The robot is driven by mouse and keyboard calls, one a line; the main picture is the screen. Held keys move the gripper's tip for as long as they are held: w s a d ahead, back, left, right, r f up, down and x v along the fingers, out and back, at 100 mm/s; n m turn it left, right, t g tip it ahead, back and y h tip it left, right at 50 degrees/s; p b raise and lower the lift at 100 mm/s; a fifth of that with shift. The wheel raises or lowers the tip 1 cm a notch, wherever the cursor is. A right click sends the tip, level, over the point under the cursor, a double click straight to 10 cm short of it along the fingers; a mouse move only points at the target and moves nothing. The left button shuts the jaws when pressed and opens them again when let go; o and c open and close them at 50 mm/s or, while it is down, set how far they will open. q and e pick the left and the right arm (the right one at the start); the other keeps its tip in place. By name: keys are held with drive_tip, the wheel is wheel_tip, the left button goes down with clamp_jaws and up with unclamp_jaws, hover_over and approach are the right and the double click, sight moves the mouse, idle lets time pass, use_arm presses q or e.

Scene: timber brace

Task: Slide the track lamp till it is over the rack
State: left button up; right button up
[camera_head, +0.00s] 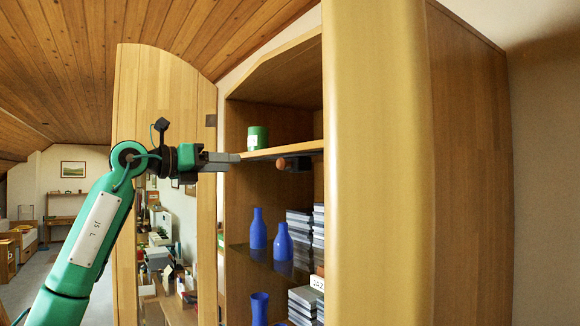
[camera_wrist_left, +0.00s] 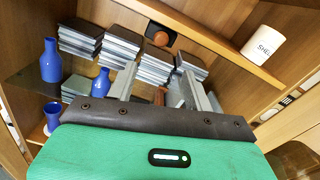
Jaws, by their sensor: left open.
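The track lamp (camera_head: 292,164) appears to be the small dark body with a round brown knob under the upper shelf's front edge. Its knob also shows in the left wrist view (camera_wrist_left: 160,39). My left gripper (camera_head: 238,158) is open, left of the lamp and apart from it in the head view. In the left wrist view its two fingers (camera_wrist_left: 160,88) stand apart, below the lamp in the picture. No clearly marked rack shows; stacks of grey cases (camera_head: 300,224) stand on the glass shelf below the lamp. My right gripper is not in view.
Blue bottles (camera_head: 258,230) stand left of the cases, and a blue vase (camera_head: 260,308) stands lower. A mirrored cabinet door (camera_head: 165,85) stands open at left; a broad wooden panel (camera_head: 375,160) hides the cabinet's right side.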

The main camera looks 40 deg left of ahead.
use_arm(q)
drive_tip(key=p, duration=0.3)
approach(278, 164)
drive_tip(key=w, duration=0.1)
drive_tip(key=p+x, duration=0.2)
drive_tip(key=x, duration=0.4)
drive_tip(key=shift+w+d+r, duration=0.15)
drive_tip(key=shift+w, duration=0.25)
drive_tip(key=shift+w+d+p, duration=0.15)
drive_tip(key=shift+w+p, duration=0.1)
drive_tip(key=shift+p, duration=0.05)
clamp_jaws()
drive_tip(key=shift+d, duration=0.1)
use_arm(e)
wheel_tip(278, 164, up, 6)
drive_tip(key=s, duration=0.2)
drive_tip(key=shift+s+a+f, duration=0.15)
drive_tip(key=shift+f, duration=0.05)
